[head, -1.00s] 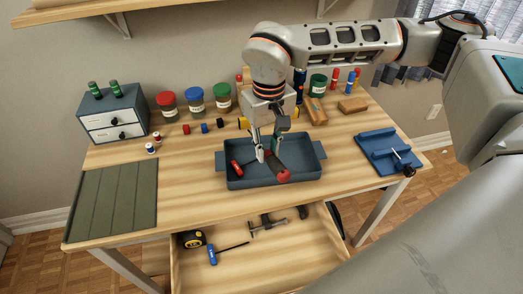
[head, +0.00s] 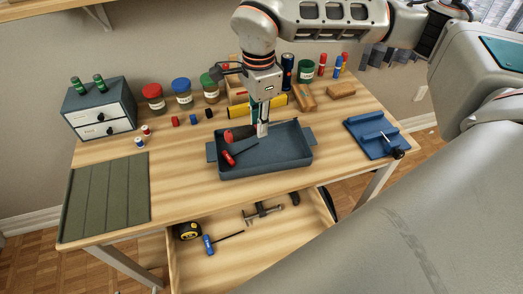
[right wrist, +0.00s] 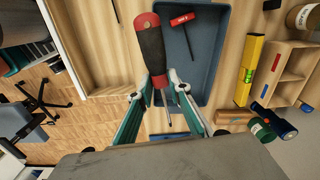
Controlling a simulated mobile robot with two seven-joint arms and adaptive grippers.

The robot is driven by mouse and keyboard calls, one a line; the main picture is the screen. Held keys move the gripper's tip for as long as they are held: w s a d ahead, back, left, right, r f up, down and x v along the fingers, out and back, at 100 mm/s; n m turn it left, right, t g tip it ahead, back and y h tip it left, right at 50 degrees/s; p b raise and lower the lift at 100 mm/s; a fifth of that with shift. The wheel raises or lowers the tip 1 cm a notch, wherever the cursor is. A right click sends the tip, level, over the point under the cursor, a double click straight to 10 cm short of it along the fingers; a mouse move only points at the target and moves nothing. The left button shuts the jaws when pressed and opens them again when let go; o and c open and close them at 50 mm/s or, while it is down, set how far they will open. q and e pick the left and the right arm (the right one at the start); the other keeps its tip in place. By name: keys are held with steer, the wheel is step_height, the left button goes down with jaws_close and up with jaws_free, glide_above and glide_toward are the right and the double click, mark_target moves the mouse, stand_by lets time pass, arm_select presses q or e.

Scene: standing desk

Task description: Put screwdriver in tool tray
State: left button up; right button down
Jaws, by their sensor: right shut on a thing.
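The screwdriver has a red and black handle (right wrist: 150,45) and a thin shaft. My right gripper (right wrist: 163,84) is shut on it near where the handle meets the shaft. In the head view the right gripper (head: 262,132) is over the back part of the blue-grey tool tray (head: 268,169), and the screwdriver handle (head: 240,134) points left over the tray's back-left side. I cannot tell its exact height. The tray (right wrist: 206,75) also shows behind the screwdriver in the right wrist view. My left gripper is not in view.
A red-handled hex key (head: 228,157) lies in the tray. A yellow level (head: 242,110) and wooden blocks stand behind it. A blue fixture (head: 378,137) is right, a green mat (head: 105,200) left. An open drawer (head: 245,258) below holds several tools.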

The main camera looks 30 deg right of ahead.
mark_target(268, 160)
steer(key=m, duration=0.4)
steer(key=shift+w+d+r, duration=0.15)
steer(key=shift+d+r, duration=0.1)
steer(key=shift+r, duration=0.05)
steer(key=w+d+r+m+p, duration=0.1)
steer(key=d+m, duration=0.1)
steer(key=m, duration=1.3)
steer(key=w+d+r+m, duration=0.1)
steer(key=d+r+m, duration=0.1)
steer(key=m, duration=1.3)
step_height(268, 160, down, 20)
steer(key=shift+s+f, duration=0.1)
steer(key=shift+s, duration=0.05)
steer(key=shift+f, duration=0.1)
